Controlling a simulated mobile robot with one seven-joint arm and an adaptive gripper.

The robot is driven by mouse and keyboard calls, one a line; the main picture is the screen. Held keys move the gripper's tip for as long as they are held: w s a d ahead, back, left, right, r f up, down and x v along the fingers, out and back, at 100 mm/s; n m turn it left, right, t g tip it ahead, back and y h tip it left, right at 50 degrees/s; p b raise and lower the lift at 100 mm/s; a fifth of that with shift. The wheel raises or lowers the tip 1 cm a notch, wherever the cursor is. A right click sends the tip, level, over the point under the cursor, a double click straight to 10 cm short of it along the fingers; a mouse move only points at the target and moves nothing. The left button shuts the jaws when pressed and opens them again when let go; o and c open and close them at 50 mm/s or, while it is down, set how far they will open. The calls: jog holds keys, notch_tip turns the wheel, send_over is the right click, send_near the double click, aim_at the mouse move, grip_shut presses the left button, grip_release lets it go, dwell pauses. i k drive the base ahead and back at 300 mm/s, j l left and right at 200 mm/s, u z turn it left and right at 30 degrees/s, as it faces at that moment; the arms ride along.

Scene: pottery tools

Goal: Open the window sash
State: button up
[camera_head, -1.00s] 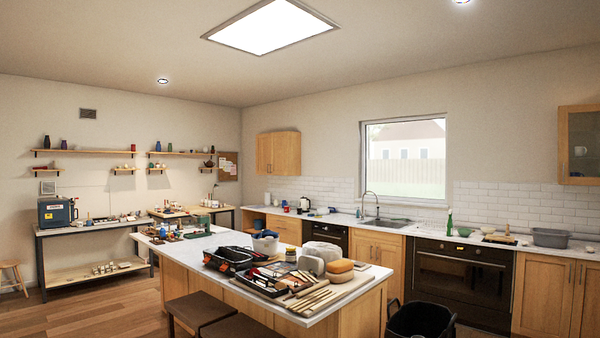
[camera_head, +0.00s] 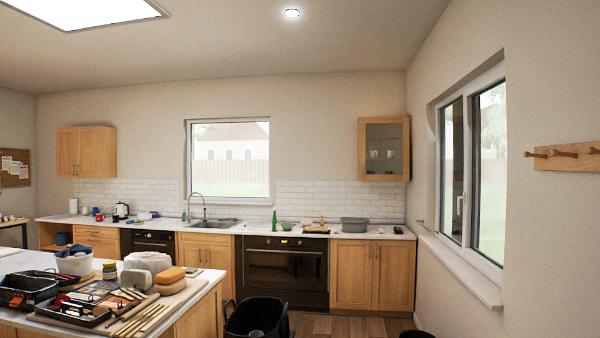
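A window with two tall sashes (camera_head: 472,170) is set in the right wall, in a white frame above a white sill (camera_head: 460,268). A small light handle (camera_head: 459,205) shows near the middle of the frame. The sashes look shut, as far as the slanted view shows. A second window (camera_head: 229,160) with a single pane is in the back wall above the sink; no handle can be made out on it. My gripper and arm do not show in this view.
An island (camera_head: 196,294) loaded with pottery tools is at the lower left. A black bin (camera_head: 257,318) stands on the floor beside it. The counter (camera_head: 345,233) with sink and oven lines the back wall. A wooden peg rail (camera_head: 568,155) sticks out right of the window.

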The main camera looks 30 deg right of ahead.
aim_at(496, 78)
jog(key=z, duration=2.2)
jog(key=i+u, duration=0.35)
jog(key=i, duration=3.75)
jog(key=i+l+u, duration=0.1)
jog(key=i+u, duration=0.15)
jog(key=i, duration=0.25)
jog(key=i+l+u, duration=0.15)
jog(key=i+u, duration=0.15)
jog(key=i, duration=0.2)
jog(key=u, duration=0.15)
